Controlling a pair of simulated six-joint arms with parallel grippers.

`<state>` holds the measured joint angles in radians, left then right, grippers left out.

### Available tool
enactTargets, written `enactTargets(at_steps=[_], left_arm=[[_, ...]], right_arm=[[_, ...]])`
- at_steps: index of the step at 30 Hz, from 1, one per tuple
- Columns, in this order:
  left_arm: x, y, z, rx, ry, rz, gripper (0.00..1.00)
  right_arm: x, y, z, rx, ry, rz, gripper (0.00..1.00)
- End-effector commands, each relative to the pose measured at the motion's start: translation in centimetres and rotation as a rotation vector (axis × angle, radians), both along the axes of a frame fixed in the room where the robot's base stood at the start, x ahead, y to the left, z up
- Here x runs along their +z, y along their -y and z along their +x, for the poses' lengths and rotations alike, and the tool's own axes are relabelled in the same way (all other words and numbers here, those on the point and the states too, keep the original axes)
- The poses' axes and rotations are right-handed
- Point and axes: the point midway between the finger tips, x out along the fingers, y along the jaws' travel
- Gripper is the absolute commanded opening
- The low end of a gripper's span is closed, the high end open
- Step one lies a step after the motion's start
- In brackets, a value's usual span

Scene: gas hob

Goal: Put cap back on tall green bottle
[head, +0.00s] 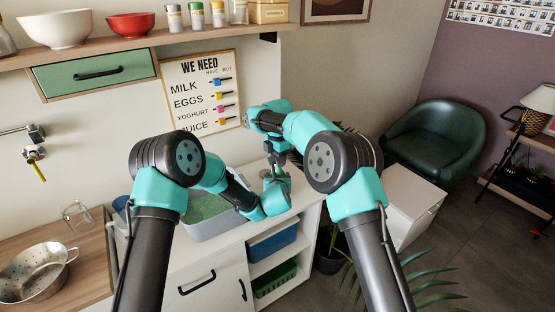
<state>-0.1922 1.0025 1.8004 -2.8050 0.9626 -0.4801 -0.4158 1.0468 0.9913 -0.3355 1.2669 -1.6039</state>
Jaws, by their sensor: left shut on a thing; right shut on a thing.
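My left gripper (272,180) is over the right end of the counter, pointing up. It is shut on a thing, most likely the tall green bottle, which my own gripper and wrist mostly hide. My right gripper (280,160) comes down from above, right over the left one. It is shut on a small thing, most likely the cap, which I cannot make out. The two grippers are very close together. I cannot tell whether the cap touches the bottle.
A grey tub (207,232) with a green inside is on the counter behind my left arm. A colander (35,274) and a clear glass (77,216) are at the left. Blue (272,246) and green (274,284) bins sit in shelves below. A green armchair (437,138) is at the back right.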

Motion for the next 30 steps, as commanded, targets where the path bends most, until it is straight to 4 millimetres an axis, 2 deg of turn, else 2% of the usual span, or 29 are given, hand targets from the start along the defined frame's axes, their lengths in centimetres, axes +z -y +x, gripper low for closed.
enactTargets(at_steps=[1,5,6,14,23,30], left_arm=[[0.0,0.0,0.0,0.000,0.000,0.000,0.00],[0.0,0.0,0.0,0.000,0.000,0.000,0.00],[0.0,0.0,0.0,0.000,0.000,0.000,0.00],[0.0,0.0,0.0,0.000,0.000,0.000,0.00],[0.0,0.0,0.0,0.000,0.000,0.000,0.00],[0.0,0.0,0.0,0.000,0.000,0.000,0.00]], right_arm=[[0.0,0.0,0.0,0.000,0.000,0.000,0.18],[0.0,0.0,0.0,0.000,0.000,0.000,0.06],[0.0,0.0,0.0,0.000,0.000,0.000,0.33],[0.0,0.0,0.0,0.000,0.000,0.000,0.57],[0.3,0.0,0.0,0.000,0.001,0.001,0.57],[2.8,0.0,0.1,0.000,0.003,0.002,0.57]])
